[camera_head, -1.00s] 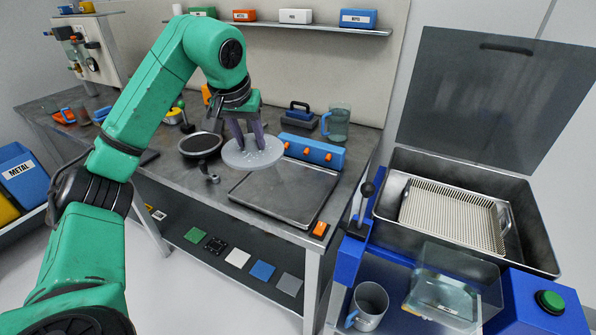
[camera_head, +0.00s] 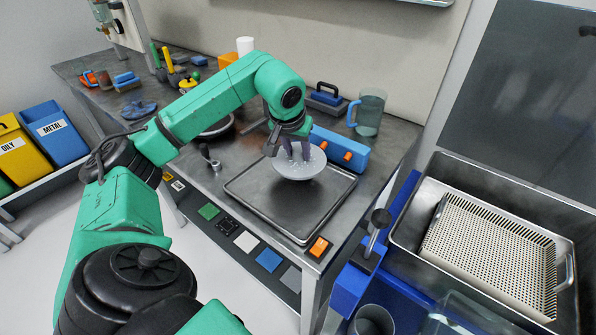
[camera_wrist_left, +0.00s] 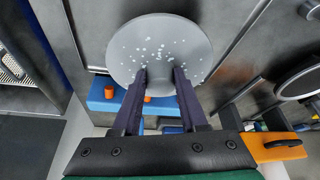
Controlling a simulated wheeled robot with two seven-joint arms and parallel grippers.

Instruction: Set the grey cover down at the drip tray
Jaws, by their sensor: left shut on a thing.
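The grey cover (camera_head: 300,166) is a round disc with pale specks. My left gripper (camera_head: 296,150) is shut on it from above. In the left wrist view the cover (camera_wrist_left: 160,45) sits at the tips of my two dark fingers (camera_wrist_left: 160,72). The drip tray (camera_head: 262,204) is a shallow dark metal tray at the front of the bench. The cover hangs over the tray's back part, near the blue block with orange knobs (camera_head: 340,150). I cannot tell whether it touches the tray. My right gripper is not in view.
A blue-handled glass jug (camera_head: 369,112) and a blue block with a black handle (camera_head: 324,98) stand behind. A small metal clamp (camera_head: 208,158) stands left of the tray. At right is a metal basin with a perforated basket (camera_head: 490,250). The tray's front part is clear.

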